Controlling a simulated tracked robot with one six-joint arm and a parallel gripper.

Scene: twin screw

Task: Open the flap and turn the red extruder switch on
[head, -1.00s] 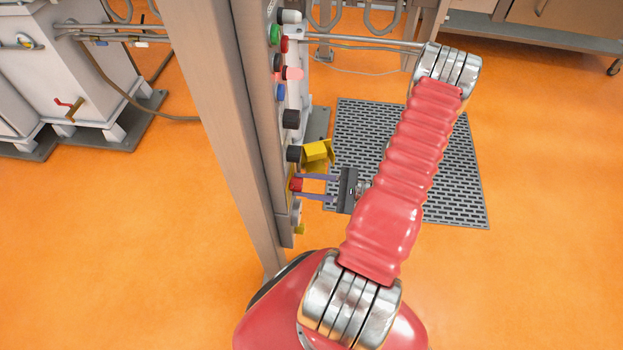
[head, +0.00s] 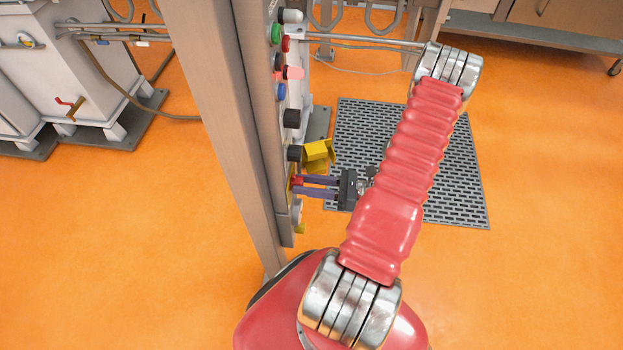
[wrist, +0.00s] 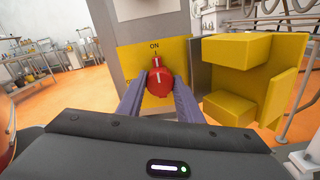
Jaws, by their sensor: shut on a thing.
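The red extruder switch (wrist: 159,84) sits on a yellow plate (wrist: 133,60) marked "ON" in the wrist view. A white line on its knob points roughly up toward that mark. It also shows small and red in the head view (head: 297,181). My gripper (wrist: 158,92) is shut on the switch, with a purple finger on each side; the fingers also show in the head view (head: 300,186). The yellow flap (wrist: 274,84) stands swung open to the right of the plate, and in the head view (head: 318,151) it juts out from the panel just above my fingers.
Several other knobs and buttons, including a black one (head: 291,118) and a green one (head: 275,34), line the panel above. A grey post (head: 215,100) stands left of the panel. A grey floor grate (head: 455,190) lies to the right.

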